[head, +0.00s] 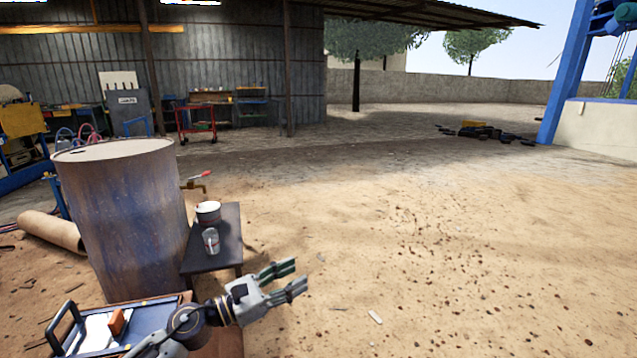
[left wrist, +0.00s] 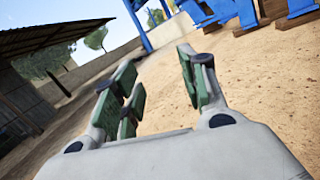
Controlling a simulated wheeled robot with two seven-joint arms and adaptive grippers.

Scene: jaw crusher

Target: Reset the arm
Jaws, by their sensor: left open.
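My left gripper (head: 291,279) reaches in from the lower left of the head view, its fingers pointing right over the sandy ground. It is open and empty, and touches nothing that I can see. My right gripper is not in view.
A large rusty drum (head: 125,220) stands at left. Beside it, a small dark table (head: 215,262) holds a white pot (head: 208,212) and a glass jar (head: 211,241). Open sand (head: 430,270) fills the right.

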